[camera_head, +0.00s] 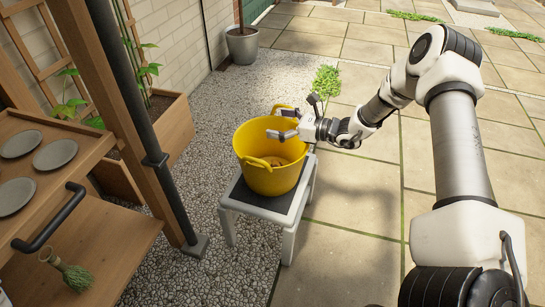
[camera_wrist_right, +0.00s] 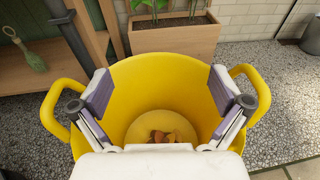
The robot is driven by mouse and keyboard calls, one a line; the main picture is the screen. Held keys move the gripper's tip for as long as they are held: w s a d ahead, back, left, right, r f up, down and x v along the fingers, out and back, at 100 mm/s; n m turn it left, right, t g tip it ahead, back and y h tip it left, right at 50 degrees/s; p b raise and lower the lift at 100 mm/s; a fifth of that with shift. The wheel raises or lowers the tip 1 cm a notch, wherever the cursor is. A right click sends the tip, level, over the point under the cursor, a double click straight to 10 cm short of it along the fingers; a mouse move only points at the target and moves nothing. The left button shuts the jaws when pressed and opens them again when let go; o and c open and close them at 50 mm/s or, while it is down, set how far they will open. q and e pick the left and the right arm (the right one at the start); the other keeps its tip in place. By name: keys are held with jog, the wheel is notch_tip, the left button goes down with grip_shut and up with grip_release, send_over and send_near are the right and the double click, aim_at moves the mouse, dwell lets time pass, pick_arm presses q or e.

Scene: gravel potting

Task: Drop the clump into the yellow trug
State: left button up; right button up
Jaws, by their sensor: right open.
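The yellow trug (camera_head: 260,178) stands upright on a small stool, and it fills the middle of the right wrist view (camera_wrist_right: 160,76). My right gripper (camera_head: 280,122) is over the trug's mouth, with its two fingers spread wide. In the right wrist view, the fingers (camera_wrist_right: 161,90) have nothing between them. A small brown and orange heap (camera_wrist_right: 172,136) lies on the trug's floor below them. I cannot tell whether the clump is part of this heap. No clump shows elsewhere. My left gripper is not in view.
The grey stool (camera_head: 260,212) stands on gravel beside stone paving. A wooden bench (camera_head: 100,250) at the left holds several grey saucers (camera_head: 55,154) and a green brush-like bundle (camera_head: 76,277). A dark post (camera_head: 135,110) rises between bench and trug. A wooden planter (camera_head: 172,140) stands behind.

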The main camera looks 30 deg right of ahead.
jog(key=v, duration=0.7)
jog(key=shift+s, duration=0.25)
jog(key=shift+d, duration=0.15)
